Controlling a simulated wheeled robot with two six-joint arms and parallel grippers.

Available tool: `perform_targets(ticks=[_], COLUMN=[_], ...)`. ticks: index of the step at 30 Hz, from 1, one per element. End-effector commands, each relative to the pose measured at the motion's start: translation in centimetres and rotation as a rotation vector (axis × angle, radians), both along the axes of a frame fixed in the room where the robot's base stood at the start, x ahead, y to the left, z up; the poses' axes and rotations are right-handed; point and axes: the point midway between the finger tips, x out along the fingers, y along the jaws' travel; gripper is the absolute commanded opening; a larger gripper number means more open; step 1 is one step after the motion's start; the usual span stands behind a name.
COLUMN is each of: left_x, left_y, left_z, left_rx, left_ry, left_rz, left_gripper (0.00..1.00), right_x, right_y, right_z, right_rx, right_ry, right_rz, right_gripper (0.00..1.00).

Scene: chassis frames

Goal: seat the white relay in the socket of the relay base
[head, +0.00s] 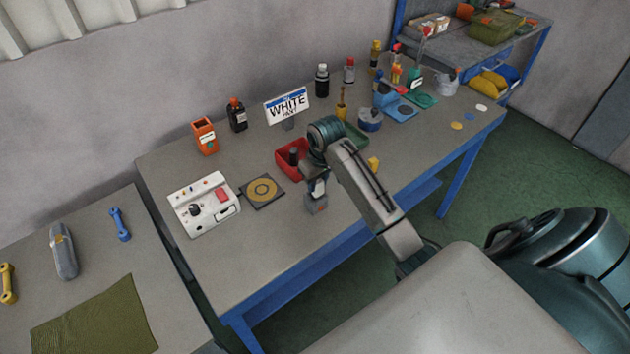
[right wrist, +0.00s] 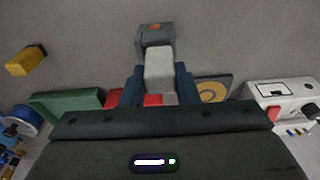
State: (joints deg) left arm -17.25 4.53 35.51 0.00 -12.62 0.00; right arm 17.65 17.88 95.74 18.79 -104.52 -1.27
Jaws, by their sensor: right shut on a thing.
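The white relay (right wrist: 159,66) is a pale block between the two dark fingers of my right gripper (right wrist: 160,82), which is shut on it. The grey relay base (right wrist: 154,34) with an orange mark lies just past the relay's far end. In the head view the relay base (head: 316,205) stands near the front edge of the table, with the relay (head: 319,187) and my right gripper (head: 314,177) right over it. The socket is hidden by the relay; I cannot tell whether the relay is in it or just above it. My left gripper is out of view.
A red bin (head: 288,171) and a green bin (head: 356,137) stand behind the gripper. A black pad with a yellow ring (head: 262,191) and a white tester box (head: 203,205) are to the left. A yellow block (head: 374,163) is to the right. A WHITE sign (head: 287,106) stands farther back.

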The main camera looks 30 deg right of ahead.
Motion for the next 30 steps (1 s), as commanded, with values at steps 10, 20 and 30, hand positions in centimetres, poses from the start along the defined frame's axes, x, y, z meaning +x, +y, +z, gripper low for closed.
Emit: perform_targets(ticks=[10,20,30], left_x=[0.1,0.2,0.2], left_y=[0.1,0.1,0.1], left_z=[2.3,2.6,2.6], left_rx=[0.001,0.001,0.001], left_ry=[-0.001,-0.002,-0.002], left_rz=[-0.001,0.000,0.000], left_gripper=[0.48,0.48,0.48], right_x=[1.5,1.6,1.6], right_y=[-0.3,-0.3,-0.3], right_z=[-1.8,-3.8,-3.8], right_rx=[0.002,-0.001,-0.001], right_ry=[0.005,-0.001,-0.001], right_rz=[-0.001,0.001,0.000], right_gripper=[0.05,0.05,0.49])
